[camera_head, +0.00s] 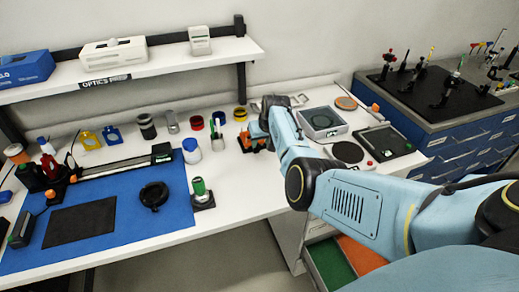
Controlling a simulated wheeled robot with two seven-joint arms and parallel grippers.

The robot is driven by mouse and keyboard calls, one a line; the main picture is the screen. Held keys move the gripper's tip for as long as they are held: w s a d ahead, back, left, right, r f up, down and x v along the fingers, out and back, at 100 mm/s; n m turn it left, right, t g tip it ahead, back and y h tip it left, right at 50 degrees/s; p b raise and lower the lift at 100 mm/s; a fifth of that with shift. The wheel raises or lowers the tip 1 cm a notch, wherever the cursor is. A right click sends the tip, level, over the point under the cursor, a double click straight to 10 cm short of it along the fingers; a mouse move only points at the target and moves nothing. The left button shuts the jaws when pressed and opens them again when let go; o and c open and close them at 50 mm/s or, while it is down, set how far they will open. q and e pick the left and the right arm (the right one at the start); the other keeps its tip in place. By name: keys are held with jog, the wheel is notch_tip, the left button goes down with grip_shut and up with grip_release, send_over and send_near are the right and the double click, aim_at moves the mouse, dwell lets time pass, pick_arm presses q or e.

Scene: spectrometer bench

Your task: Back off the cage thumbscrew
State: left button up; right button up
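My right arm comes in from the right and reaches over the bench to the back middle. My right gripper (257,133) is at its far end, low over the bench, by a dark and orange fixture (245,143). The gripper and arm cover much of this fixture, and I cannot tell whether they touch. The fingers are too small and hidden to show whether they are open or shut. No cage thumbscrew can be made out from here. My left gripper is not in view.
A blue mat (120,230) with a dark pad (80,222) and a black ring (154,195) lies on the left. A green-topped post (199,189) and a white jar (191,152) stand left of my gripper. A grey tray (322,122) stands to the right. A shelf (150,62) overhangs the back.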

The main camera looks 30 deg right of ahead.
aim_at(259, 149)
jog(key=shift+b+x, duration=1.25)
jog(key=shift+x, duration=0.9)
jog(key=shift+c, duration=0.4)
grip_shut()
